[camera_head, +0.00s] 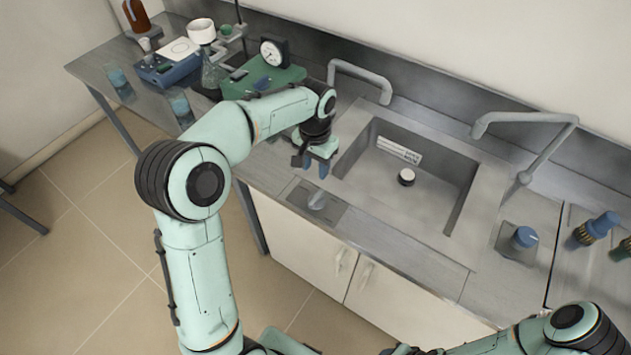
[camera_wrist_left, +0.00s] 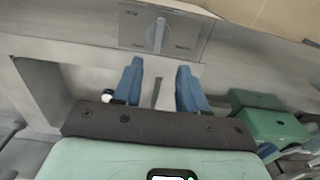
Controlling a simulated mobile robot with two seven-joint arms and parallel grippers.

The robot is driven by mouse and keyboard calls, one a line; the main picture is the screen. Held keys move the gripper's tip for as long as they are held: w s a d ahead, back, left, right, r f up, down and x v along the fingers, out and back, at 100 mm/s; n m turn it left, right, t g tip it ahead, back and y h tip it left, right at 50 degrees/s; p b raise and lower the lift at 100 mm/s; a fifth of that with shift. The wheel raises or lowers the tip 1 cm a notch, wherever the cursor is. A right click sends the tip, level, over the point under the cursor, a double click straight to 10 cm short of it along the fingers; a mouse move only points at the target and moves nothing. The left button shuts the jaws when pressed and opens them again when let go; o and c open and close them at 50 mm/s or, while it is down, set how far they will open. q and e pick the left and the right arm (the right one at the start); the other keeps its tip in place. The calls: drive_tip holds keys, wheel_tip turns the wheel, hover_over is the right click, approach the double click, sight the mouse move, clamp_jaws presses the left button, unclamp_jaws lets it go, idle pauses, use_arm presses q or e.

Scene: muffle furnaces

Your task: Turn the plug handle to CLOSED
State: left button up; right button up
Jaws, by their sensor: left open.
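The plug handle (camera_head: 317,201) is a small light grey lever on a grey plate (camera_head: 329,216) in the counter, left of the sink. In the left wrist view the handle (camera_wrist_left: 158,36) stands upright in the picture, with labels on both sides too small to read. My left gripper (camera_head: 315,167) is above the counter just behind the plate, its blue fingers open and empty. In the wrist view the fingers (camera_wrist_left: 157,75) point toward the handle, which lies beyond the fingertips, apart from them. My right arm shows at the bottom right; its gripper is not visible.
The sink (camera_head: 460,208) with a round plug (camera_head: 406,176) inside lies right of the gripper. Faucets (camera_head: 362,74) stand behind it. A green instrument with a dial gauge (camera_head: 272,52) and glassware are at the back left. A second knob (camera_head: 524,238) is right of the sink.

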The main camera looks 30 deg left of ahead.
sight(315, 199)
use_arm(q)
drive_tip(key=f, duration=1.1)
drive_tip(key=shift+s+d+f+b, duration=0.1)
drive_tip(key=shift+s+f+b, duration=0.25)
drive_tip(key=shift+f+b, duration=0.05)
drive_tip(key=shift+f, duration=0.7)
clamp_jaws()
